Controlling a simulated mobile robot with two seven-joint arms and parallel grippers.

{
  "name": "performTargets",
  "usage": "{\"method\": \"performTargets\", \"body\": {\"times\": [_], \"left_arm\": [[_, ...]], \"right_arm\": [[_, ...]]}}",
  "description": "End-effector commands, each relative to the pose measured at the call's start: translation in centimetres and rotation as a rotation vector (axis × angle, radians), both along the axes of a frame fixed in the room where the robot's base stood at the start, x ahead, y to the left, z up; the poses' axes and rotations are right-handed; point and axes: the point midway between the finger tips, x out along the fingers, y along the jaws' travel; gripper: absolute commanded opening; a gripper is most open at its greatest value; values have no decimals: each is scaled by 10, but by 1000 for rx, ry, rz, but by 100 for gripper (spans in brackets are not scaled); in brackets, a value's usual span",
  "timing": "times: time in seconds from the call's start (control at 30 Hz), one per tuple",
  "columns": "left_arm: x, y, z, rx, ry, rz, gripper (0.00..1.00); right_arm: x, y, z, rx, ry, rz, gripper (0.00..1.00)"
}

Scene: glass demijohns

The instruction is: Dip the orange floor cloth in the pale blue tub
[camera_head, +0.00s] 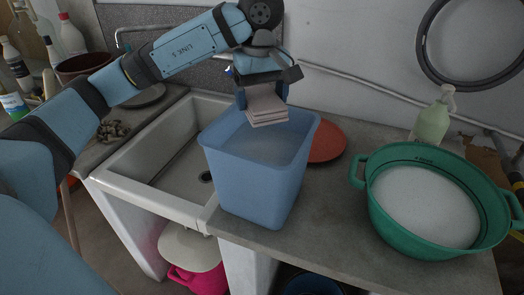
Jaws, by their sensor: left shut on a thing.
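The pale blue tub (250,182) stands upright on the counter beside the sink, with a greyish liquid surface visible inside it. My left gripper (264,92) points down over the back part of the tub's opening. It is shut on a folded, layered cloth (267,110), which looks pale pink rather than clearly orange. The cloth hangs just below the fingers at about rim height in the picture, apart from the liquid as far as I can see. My right gripper is not in view.
A green two-handled basin (379,214) with whitish contents stands at the right, with a pale green bottle (433,118) behind it. A red round dish (326,143) lies behind the tub. The white sink (150,180) is left of the tub. Bottles (72,38) crowd the far left.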

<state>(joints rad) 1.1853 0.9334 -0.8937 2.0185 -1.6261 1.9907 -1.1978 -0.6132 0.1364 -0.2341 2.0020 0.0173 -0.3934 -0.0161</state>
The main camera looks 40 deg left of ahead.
Motion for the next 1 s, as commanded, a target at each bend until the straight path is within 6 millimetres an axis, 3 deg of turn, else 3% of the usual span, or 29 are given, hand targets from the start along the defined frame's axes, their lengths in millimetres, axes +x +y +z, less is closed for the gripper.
{"method": "performTargets", "body": {"times": [0.63, 1.0], "left_arm": [[0, 0, 3, -1, -1, 0, 60], [0, 0, 38, 0, -1, 0, 60]], "right_arm": [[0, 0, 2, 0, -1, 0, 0], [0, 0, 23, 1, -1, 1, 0]]}}
